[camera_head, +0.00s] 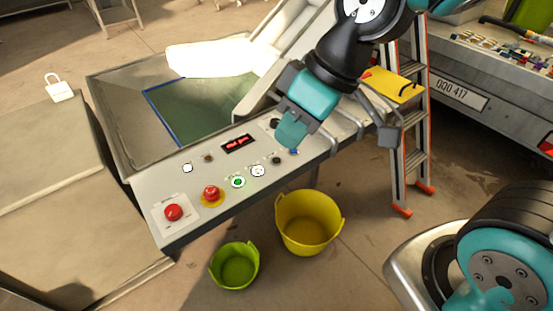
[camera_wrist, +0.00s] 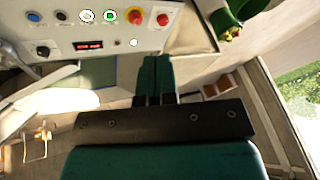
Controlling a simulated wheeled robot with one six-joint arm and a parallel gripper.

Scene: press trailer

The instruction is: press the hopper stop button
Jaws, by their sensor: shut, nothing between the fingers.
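The control panel (camera_head: 225,205) carries a row of controls. A red button on a white square plate (camera_head: 173,212) is at its left end, beside a red mushroom button on a yellow ring (camera_head: 211,194). Then come a green-lit button (camera_head: 238,182), a white button (camera_head: 258,170), a black button (camera_head: 276,159) and a blue one. Their labels are unreadable, so I cannot tell which stops the hopper. My gripper (camera_head: 290,135) is shut and empty near the panel's right end. In the wrist view my gripper (camera_wrist: 155,80) points toward the panel, apart from both red buttons (camera_wrist: 163,19).
A red display (camera_head: 239,143) sits on the panel, with smaller buttons and a black knob (camera_wrist: 43,51). A green-walled hopper opening (camera_head: 195,105) lies behind. A yellow bucket (camera_head: 308,225) and a green bucket (camera_head: 234,267) stand in front. A ladder (camera_head: 408,165) is at right.

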